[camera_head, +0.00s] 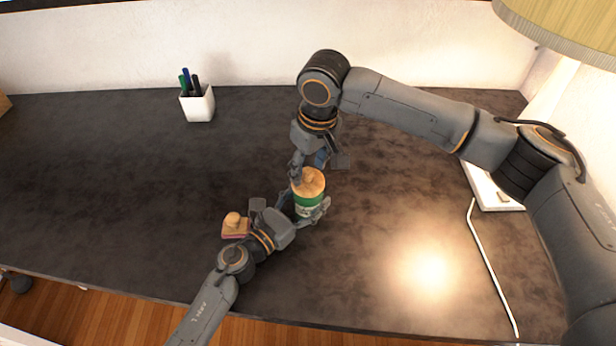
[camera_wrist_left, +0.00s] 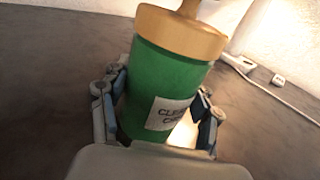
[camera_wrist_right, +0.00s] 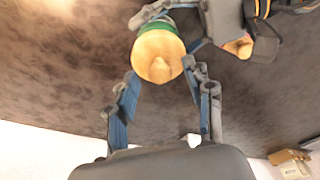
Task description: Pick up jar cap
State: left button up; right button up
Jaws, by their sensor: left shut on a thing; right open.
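The green jar (camera_head: 308,203) stands on the dark desk with its tan wooden jar cap (camera_head: 309,184) on top; the cap has a round knob. My left gripper (camera_head: 306,214) is shut around the jar's body, and the left wrist view shows its fingers on both sides of the green jar (camera_wrist_left: 170,90), below the cap (camera_wrist_left: 180,32). My right gripper (camera_head: 318,166) is open just above and behind the cap. In the right wrist view, the cap (camera_wrist_right: 158,58) is ahead of the open fingers (camera_wrist_right: 165,90), with no visible contact.
A white pen cup (camera_head: 198,104) stands at the back left. A lamp (camera_head: 565,30) and a white cable (camera_head: 490,265) are at the right. The desk's left side is clear.

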jog(key=c, duration=1)
jog(key=shift+c, duration=0.2)
notch_tip(320, 180, up, 10)
jog(key=shift+r, duration=0.1)
notch_tip(320, 180, up, 6)
send_over(309, 171)
dwell(0.9)
pick_arm(q)
jog(key=o, duration=1.4)
